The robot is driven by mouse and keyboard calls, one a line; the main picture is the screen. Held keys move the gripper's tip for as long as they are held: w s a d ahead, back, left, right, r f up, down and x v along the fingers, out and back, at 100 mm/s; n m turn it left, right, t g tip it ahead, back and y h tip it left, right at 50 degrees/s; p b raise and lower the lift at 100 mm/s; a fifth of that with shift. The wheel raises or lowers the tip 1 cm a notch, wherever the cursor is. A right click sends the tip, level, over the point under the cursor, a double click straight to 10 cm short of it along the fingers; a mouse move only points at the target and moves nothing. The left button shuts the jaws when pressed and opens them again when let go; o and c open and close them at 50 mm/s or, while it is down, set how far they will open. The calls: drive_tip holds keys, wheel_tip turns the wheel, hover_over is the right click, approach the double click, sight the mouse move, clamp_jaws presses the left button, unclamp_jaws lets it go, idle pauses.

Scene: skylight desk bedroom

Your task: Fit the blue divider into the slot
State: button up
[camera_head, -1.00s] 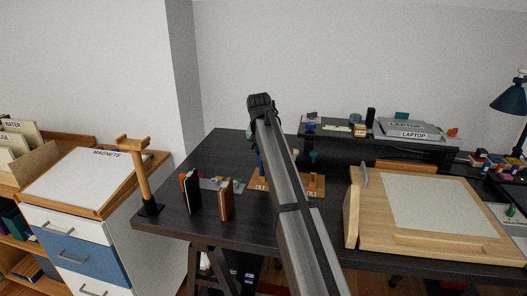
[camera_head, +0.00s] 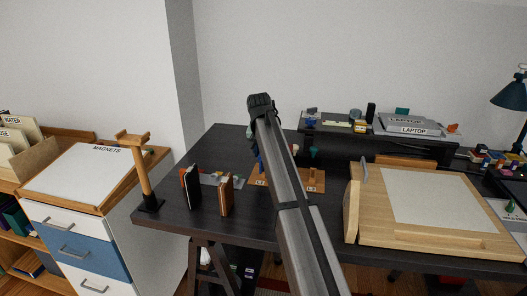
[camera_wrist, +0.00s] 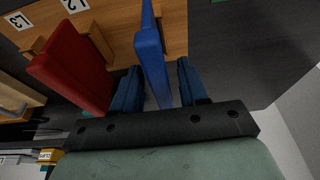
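The blue divider (camera_wrist: 152,62) stands between my gripper's two dark blue fingers in the wrist view. My gripper (camera_wrist: 158,82) looks open around it, with a gap visible to the right finger. In the head view my gripper (camera_head: 251,140) is mostly hidden behind my arm, above the wooden slotted base (camera_head: 315,180). A bit of the blue divider (camera_head: 258,166) shows beside the arm. The wooden base (camera_wrist: 105,18) carries labels L2 and L3 in the wrist view. Whether the blue divider's lower edge is in a slot cannot be told.
A red divider (camera_wrist: 72,66) stands left of the blue one, by the L2 and L3 labels. Two upright books (camera_head: 226,194) stand on the dark desk (camera_head: 170,214) left of the base. A wooden drawing board (camera_head: 365,230) lies to the right.

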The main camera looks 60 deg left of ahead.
drive_tip(key=shift+o, duration=0.8)
drive_tip(key=v, duration=1.3)
drive_tip(key=shift+r, duration=0.4)
drive_tip(key=shift+s+d, duration=0.1)
